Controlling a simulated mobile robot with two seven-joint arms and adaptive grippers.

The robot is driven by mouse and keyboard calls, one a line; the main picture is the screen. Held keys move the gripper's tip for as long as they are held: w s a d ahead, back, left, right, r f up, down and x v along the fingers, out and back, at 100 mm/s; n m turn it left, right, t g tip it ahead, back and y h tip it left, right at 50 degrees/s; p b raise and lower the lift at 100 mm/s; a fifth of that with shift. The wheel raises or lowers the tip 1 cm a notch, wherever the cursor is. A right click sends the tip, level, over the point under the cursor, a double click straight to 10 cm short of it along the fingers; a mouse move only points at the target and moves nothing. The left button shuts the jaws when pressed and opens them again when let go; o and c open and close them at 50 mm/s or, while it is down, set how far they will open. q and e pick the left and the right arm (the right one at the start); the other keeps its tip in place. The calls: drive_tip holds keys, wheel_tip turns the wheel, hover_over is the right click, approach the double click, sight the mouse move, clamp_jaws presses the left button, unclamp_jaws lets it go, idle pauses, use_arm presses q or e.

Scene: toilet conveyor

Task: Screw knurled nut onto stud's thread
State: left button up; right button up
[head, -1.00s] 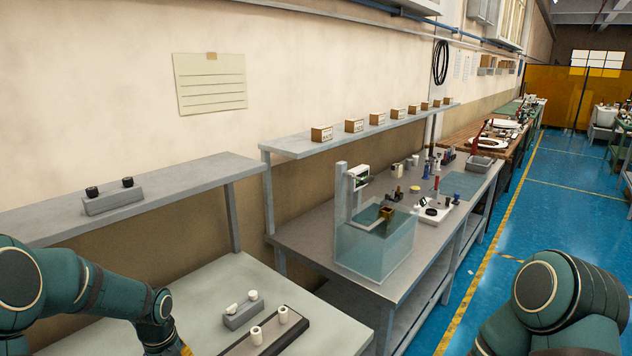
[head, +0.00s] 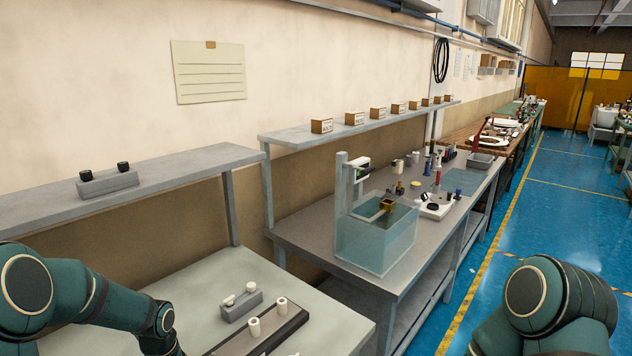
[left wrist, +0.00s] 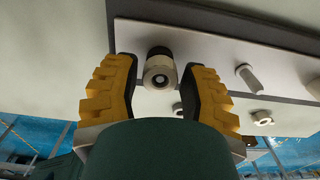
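In the left wrist view, my left gripper (left wrist: 161,75) has its two yellow-and-black fingers spread. Between them is a pale round piece with a dark hole (left wrist: 159,77), with a black cylindrical part (left wrist: 160,52) behind it. Gaps show between it and both fingers. I cannot tell whether this is the nut, the stud or both together. A pale stud-like peg (left wrist: 249,78) and a pale ring-like piece (left wrist: 262,118) are to the right by the grey plate (left wrist: 210,50). In the head view my left gripper is below the picture's edge. My right gripper is not in view.
In the head view, white cylinders (head: 254,327) stand on a dark-edged board on the near table (head: 190,277). Beside it is a grey block (head: 241,309) with white pieces. A shelf (head: 130,180) runs behind; a water tank (head: 375,244) stands on the farther table.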

use_arm(q)
clamp_jaws()
drive_tip(key=m+p, duration=0.2)
drive_tip(key=m, duration=0.2)
drive_tip(key=shift+m, duration=0.6)
drive_tip(key=shift+m+p, duration=1.25)
drive_tip(key=shift+m, duration=0.05)
drive_tip(key=shift+f+m+p, duration=0.1)
drive_tip(key=shift+m+p, duration=0.65)
drive_tip(key=shift+m, duration=0.45)
